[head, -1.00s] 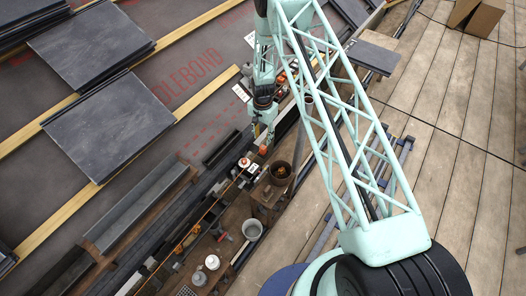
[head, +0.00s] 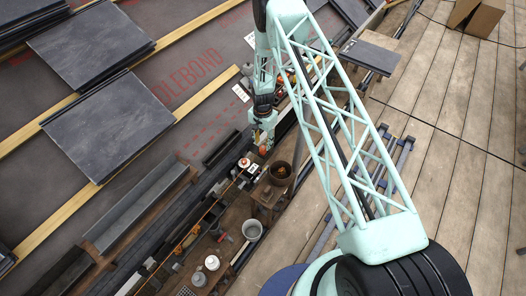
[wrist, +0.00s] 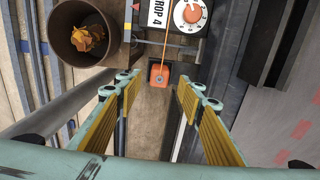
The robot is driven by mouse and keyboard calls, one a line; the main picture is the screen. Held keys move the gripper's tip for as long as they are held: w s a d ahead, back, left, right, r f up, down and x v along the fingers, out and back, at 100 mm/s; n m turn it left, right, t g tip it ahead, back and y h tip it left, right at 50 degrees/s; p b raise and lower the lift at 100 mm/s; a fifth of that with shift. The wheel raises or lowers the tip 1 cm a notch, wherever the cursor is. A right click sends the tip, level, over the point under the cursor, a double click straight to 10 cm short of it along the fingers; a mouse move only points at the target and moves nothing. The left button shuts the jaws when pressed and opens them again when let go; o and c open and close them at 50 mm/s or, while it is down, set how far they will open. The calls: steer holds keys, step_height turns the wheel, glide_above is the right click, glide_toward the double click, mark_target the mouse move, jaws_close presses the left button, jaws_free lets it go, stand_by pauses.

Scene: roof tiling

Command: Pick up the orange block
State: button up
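The orange block (wrist: 159,76) shows in the wrist view as a small square with a dark round mark on its top face. A thin orange line runs from near it up the picture. My gripper (wrist: 159,82) is open, with one yellow-padded finger on each side of the block and a gap to both. I cannot tell how far below the fingertips the block is. In the head view, my gripper (head: 262,139) is just above the block (head: 263,150), which it partly hides.
A box labelled "DROP" with a dial (wrist: 190,14) stands close beyond the block. A brown bucket with orange scraps (wrist: 84,35) is at its left. Dark slates (head: 110,125) lie on the roof; wooden decking (head: 460,110) is at right.

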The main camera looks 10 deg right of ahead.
mark_target(263, 147)
steer(key=shift+f+b, duration=0.3)
steer(key=shift+f, duration=2.25)
steer(key=shift+c, duration=0.7)
steer(key=c, duration=0.8)
